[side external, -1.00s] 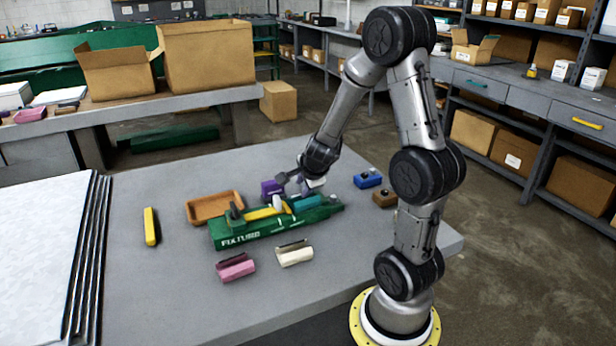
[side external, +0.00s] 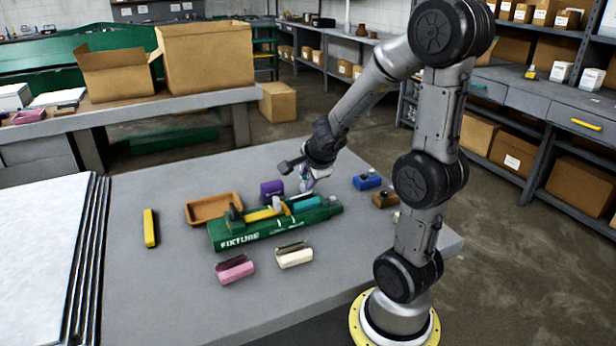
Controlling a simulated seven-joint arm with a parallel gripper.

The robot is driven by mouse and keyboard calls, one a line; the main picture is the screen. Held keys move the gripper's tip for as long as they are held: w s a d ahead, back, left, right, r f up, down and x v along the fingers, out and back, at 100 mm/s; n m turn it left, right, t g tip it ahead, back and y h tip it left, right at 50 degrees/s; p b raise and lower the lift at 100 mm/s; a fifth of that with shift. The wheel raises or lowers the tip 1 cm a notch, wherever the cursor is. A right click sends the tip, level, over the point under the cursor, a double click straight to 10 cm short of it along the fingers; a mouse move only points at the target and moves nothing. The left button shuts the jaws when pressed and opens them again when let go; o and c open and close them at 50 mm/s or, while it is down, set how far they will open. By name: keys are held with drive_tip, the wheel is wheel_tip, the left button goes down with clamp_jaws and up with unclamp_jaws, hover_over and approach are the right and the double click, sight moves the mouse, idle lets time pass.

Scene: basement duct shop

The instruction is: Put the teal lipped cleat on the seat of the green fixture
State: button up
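The green fixture (side external: 262,235), marked "FIXTURE", lies on the grey table. The teal cleat (side external: 306,203) rests on its right part, lying along the fixture; I cannot tell how fully it is seated. A yellow bar (side external: 262,215) with a grey lever-like piece lies on the fixture left of the cleat. My gripper (side external: 307,189) is just behind and above the teal cleat, apparently clear of it. Its fingers are small and blurred, so their opening does not show.
A purple piece (side external: 271,190) stands behind the fixture, close to my gripper. An orange tray (side external: 207,207) is at the left; blue (side external: 367,181) and brown (side external: 385,199) blocks are at the right. Pink (side external: 235,270) and cream (side external: 294,256) cleats lie in front. A yellow piece (side external: 150,228) lies far left.

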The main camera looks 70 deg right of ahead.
drive_tip(key=w+a+r+n+t+y, duration=0.3)
drive_tip(key=a+r+n, duration=0.2)
drive_tip(key=a+n, duration=0.3)
drive_tip(key=w+a+r+n+t+y, duration=0.3)
drive_tip(key=a+r+n, duration=0.25)
drive_tip(key=a, duration=0.55)
drive_tip(key=s+a+f+n+g+y, duration=0.1)
drive_tip(key=s+a+n+g+y, duration=0.2)
drive_tip(key=s+a+n, duration=0.5)
drive_tip(key=s+d+f+n+g+h, duration=0.2)
drive_tip(key=s+d+n, duration=0.1)
drive_tip(key=s+n, duration=0.2)
drive_tip(key=s, duration=0.2)
drive_tip(key=shift+s+d+h, duration=0.35)
drive_tip(key=shift+s+h, duration=0.05)
drive_tip(key=shift+r, duration=0.1)
